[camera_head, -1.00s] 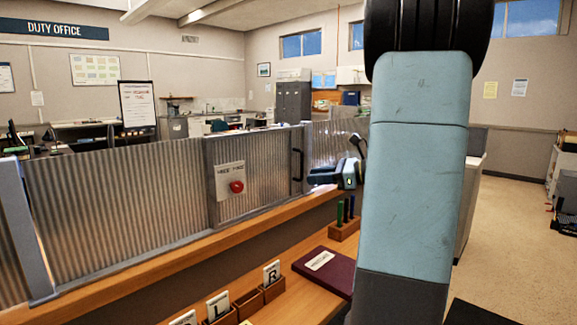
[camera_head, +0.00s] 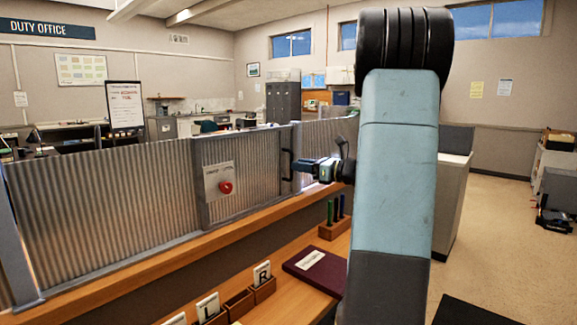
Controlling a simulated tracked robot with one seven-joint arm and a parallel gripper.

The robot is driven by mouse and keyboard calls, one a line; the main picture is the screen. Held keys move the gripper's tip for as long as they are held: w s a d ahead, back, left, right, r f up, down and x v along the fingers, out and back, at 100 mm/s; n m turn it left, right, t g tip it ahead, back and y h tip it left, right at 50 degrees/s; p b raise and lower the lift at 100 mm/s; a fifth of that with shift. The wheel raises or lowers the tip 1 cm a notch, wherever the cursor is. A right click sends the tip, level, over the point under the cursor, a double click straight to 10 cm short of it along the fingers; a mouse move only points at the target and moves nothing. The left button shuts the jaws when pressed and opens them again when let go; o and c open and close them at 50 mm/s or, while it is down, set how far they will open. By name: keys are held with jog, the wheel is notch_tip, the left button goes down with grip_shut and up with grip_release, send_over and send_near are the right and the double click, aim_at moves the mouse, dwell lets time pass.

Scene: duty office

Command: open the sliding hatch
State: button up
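The sliding hatch (camera_head: 258,158) is a corrugated metal panel in a grey frame, above a wooden counter ledge. It stands in line with the corrugated panel to its left, and I see no gap between them. A dark upright bar handle (camera_head: 287,165) is near its right edge. My gripper (camera_head: 300,165) reaches in from the right, level with the handle, with its fingers pointing left. The fingertips are at or very close to the handle. I cannot tell whether they touch it, or whether they are open or shut. My arm hides what lies behind it on the right.
Below, the wooden desk holds a dark red book (camera_head: 316,270), a pen block (camera_head: 335,228) and card holders (camera_head: 240,302). Open floor (camera_head: 495,235) lies to the right.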

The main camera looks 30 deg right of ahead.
aim_at(292, 177)
jog(key=shift+x, duration=2)
grip_shut()
